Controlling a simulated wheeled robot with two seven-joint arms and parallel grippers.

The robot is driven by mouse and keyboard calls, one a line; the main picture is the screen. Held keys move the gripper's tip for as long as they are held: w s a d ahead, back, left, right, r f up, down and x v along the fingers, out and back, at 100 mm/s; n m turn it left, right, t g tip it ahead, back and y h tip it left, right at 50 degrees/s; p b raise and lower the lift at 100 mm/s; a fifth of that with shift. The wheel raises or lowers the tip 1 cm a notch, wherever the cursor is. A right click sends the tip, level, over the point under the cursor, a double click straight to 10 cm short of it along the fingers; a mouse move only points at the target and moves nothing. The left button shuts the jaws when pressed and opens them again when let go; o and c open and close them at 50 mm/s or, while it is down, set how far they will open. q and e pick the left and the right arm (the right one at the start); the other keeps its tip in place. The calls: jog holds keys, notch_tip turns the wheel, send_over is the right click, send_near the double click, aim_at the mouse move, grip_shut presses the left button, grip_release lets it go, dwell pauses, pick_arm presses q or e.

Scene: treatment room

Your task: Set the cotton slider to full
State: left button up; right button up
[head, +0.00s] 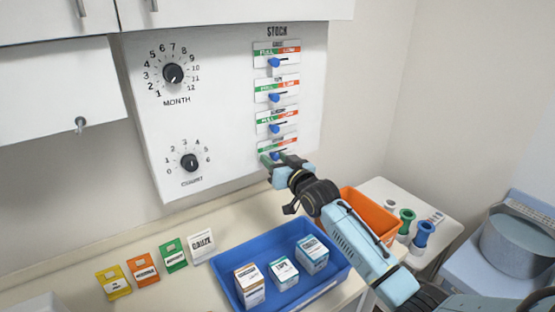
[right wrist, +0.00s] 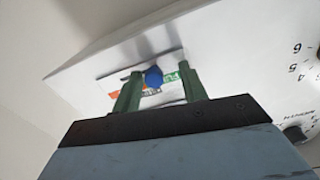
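The stock panel (head: 225,100) on the wall carries a column of sliders with blue knobs, each on a plate with green at left and red at right. The lowest slider plate (head: 291,145) is partly covered by my right gripper (head: 274,160), and I cannot read its label clearly. In the right wrist view, the two green fingers of my right gripper (right wrist: 162,82) stand apart, one on each side of a blue knob (right wrist: 154,76). Gaps show beside the knob, which sits near where the orange and green parts meet. My left gripper is out of view.
Other blue knobs (head: 274,98) sit above on the panel. Month dial (head: 173,73) and count dial (head: 189,162) are at left. Below are a blue tray (head: 238,290) with boxes, an orange bin (head: 366,207) and several upright cards, including a green one (head: 173,255).

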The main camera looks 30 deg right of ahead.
jog(key=shift+d, duration=0.15)
jog(key=s+b, duration=0.1)
jog(key=s, duration=1.2)
jog(key=shift+s+d, duration=0.15)
jog(key=shift+d, duration=0.05)
